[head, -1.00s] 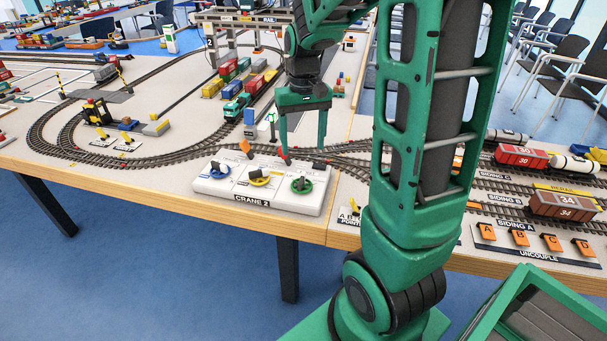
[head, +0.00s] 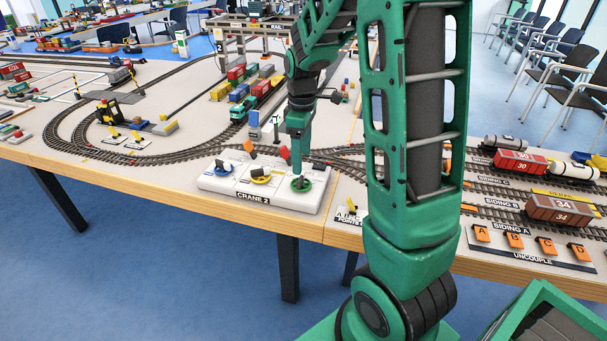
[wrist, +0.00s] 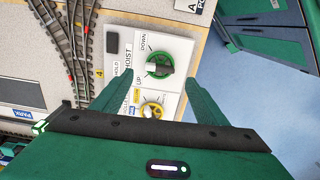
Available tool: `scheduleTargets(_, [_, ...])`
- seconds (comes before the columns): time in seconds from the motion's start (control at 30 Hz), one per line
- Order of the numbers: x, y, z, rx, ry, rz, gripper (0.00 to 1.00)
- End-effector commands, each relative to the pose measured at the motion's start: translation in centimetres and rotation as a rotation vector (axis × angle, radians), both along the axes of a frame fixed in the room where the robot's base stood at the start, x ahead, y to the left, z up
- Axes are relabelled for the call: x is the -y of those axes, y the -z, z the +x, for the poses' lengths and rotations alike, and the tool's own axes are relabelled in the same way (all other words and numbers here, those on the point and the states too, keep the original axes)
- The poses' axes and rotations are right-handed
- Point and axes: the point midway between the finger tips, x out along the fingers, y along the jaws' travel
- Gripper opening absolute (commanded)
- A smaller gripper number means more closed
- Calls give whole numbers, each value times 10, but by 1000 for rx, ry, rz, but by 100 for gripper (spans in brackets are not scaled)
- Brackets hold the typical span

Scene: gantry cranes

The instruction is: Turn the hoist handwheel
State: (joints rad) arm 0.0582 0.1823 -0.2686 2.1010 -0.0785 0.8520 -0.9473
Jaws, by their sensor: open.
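The green hoist handwheel (head: 309,186) is at the right end of the white crane 2 control box, and the wrist view shows it (wrist: 159,65) beside the printed word HOIST. My gripper (head: 299,178) points down over this wheel and hides part of it in the head view. In the wrist view the open fingers of my gripper (wrist: 157,78) lie left and right of the wheel, with gaps on both sides. Nothing is held. How far the fingertips are above the box is hard to tell.
The control box (head: 229,188) also bears a yellow handwheel (head: 260,178) and a blue handwheel (head: 222,170). Tilted orange (head: 249,147) and red pieces rise behind it. Track curves run behind the box. The table's front edge (head: 200,209) is close in front.

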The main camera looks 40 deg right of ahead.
Motion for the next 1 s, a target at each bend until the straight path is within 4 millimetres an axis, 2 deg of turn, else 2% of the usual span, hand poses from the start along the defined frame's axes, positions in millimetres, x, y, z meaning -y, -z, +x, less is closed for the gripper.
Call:
scheduleTargets(0.03, [1,11,-1,-4,3,0,67])
scheduleTargets(0.2, [2,40,-1,-3,4,1,67])
scheduleTargets(0.4, [2,64,-1,-2,5,1,67])
scheduleTargets(0.6, [2,72,-1,1,5,1,67])
scheduleTargets(0.83, [2,72,-1,1,5,1,67])
scheduleTargets(0.87, [2,72,-1,1,5,1,62])
scheduleTargets(1.0, [2,72,-1,1,5,0,29])
